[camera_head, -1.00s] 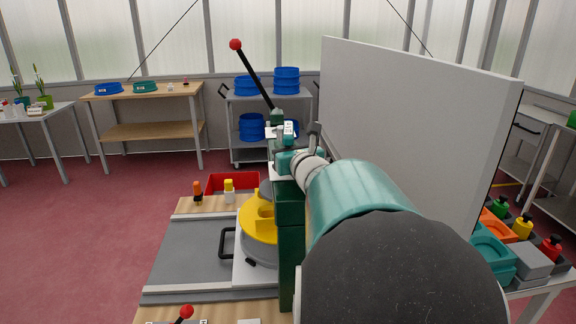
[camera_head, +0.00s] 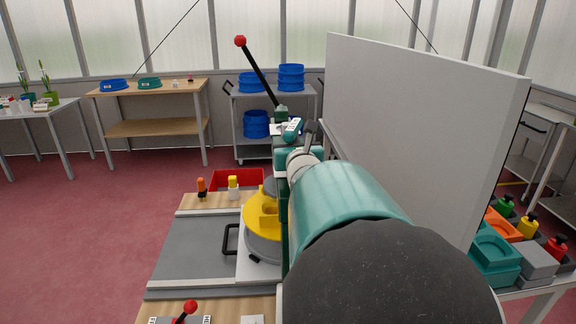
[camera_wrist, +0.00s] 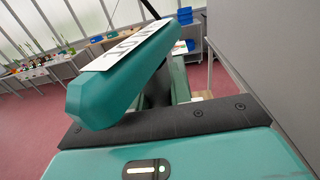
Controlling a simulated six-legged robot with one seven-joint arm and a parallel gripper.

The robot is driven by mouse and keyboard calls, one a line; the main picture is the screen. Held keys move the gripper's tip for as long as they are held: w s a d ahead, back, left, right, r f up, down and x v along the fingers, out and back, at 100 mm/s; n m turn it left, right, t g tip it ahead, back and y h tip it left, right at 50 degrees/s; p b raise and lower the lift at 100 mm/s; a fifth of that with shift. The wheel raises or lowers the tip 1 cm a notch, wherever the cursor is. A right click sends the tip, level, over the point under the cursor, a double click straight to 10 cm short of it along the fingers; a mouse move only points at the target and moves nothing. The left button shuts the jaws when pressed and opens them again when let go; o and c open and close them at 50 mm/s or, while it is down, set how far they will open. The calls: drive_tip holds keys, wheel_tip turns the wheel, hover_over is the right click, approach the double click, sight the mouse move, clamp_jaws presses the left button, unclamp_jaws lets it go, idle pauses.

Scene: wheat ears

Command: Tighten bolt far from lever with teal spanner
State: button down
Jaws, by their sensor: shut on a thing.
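My gripper (camera_head: 290,152) is at the top of the green machine column, at the end of my teal arm. It is shut on a teal piece with a white lettered label, apparently the teal spanner (camera_head: 292,129). In the wrist view the teal spanner (camera_wrist: 112,88) slants up to the right, close above the dark gripper plate. Its working end is not clear. The lever (camera_head: 260,73), a black rod with a red ball, rises just behind and leans left. The bolts are hidden, so I cannot tell whether the spanner touches one.
A yellow round fixture (camera_head: 263,218) stands on the bench left of my arm, with a red tray (camera_head: 237,178) behind. A small red-knobbed lever (camera_head: 188,308) is at the front. A tall pale panel (camera_head: 425,120) stands close on the right, beside a side table with coloured blocks (camera_head: 495,250).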

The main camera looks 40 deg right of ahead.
drive_tip(key=shift+r+y, duration=0.1)
drive_tip(key=shift+y, duration=0.2)
drive_tip(key=shift+w+a+n+t+y, duration=0.15)
drive_tip(key=shift+n+t+y, duration=0.55)
drive_tip(key=shift+n+y, duration=0.55)
drive_tip(key=shift+a+n+t+y, duration=0.1)
drive_tip(key=shift+n+t+y, duration=0.75)
drive_tip(key=shift+y, duration=0.7)
drive_tip(key=n+y, duration=0.1)
drive_tip(key=y, duration=0.1)
drive_tip(key=n+y, duration=0.2)
drive_tip(key=y, duration=0.1)
drive_tip(key=shift+a+n+y, duration=0.3)
drive_tip(key=shift+a+n, duration=0.05)
drive_tip(key=shift+n, duration=0.05)
drive_tip(key=shift+w, duration=0.1)
